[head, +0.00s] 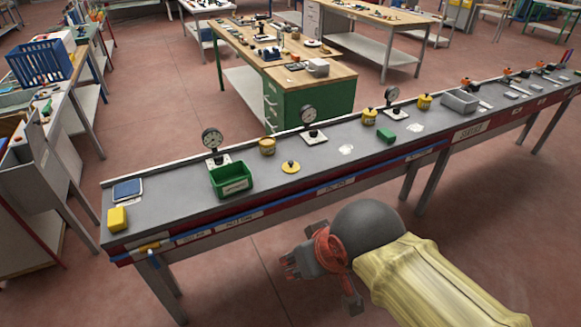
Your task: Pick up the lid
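A round yellow lid-like disc with a small knob (290,167) lies flat on the grey bench top (165,210), right of a green bin (231,179). I take it for the lid. My gripper (319,286) is in front of the bench, over the floor side, well apart from the disc. Its dark fingers appear spread, with one at the left and one at the lower right. Nothing shows between them. The arm behind it hides part of the floor.
Dial gauges on white plates (217,158), yellow tubs (267,146), a yellow block (117,219) and a blue-topped pad (127,189) stand on the bench. A green block (387,136) and a grey tray (459,102) are further right. The bench surface around the disc is mostly clear.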

